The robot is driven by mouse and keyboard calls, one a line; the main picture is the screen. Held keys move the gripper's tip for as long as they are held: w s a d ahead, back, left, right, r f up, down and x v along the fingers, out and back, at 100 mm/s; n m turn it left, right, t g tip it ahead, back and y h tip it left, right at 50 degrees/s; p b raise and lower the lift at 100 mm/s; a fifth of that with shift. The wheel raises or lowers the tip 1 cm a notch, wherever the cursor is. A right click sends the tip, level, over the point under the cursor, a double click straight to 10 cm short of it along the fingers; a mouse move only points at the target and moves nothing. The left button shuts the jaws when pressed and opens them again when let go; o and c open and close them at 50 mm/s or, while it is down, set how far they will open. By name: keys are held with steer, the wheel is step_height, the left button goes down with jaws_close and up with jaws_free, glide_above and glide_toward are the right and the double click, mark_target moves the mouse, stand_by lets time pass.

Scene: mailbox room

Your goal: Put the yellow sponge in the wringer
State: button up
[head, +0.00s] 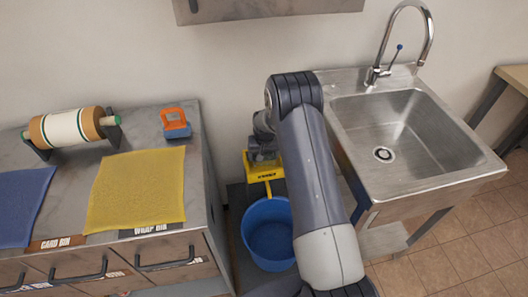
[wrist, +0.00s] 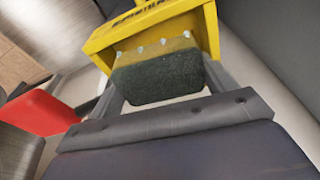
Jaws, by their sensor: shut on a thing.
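The yellow wringer (head: 266,176) sits above the blue bucket (head: 268,236) between the counter and the sink. In the wrist view the wringer (wrist: 207,28) is close ahead, its yellow frame around the far end of the sponge. The sponge (wrist: 155,82) shows a dark green scouring face and a narrow yellowish strip above it. My gripper (wrist: 160,78) is shut on it, one finger at each side. The sponge is at the wringer's mouth, seemingly partly inside; its depth and any contact are unclear. In the head view my arm hides the sponge.
The counter at left holds a yellow cloth (head: 137,188), a blue cloth (head: 22,205), a roll on a stand (head: 68,128) and an orange-and-blue item (head: 175,124). The steel sink (head: 410,140) stands close at right. A red object (wrist: 42,110) shows at the wrist view's left.

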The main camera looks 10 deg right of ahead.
steer(key=shift+f, duration=0.15)
steer(key=o, duration=0.9)
steer(key=shift+c, duration=0.2)
step_height(320, 180, up, 11)
steer(key=s, duration=0.2)
steer(key=shift+f+b, duration=0.2)
steer(key=shift+b, duration=0.15)
steer(key=shift+a, duration=0.1)
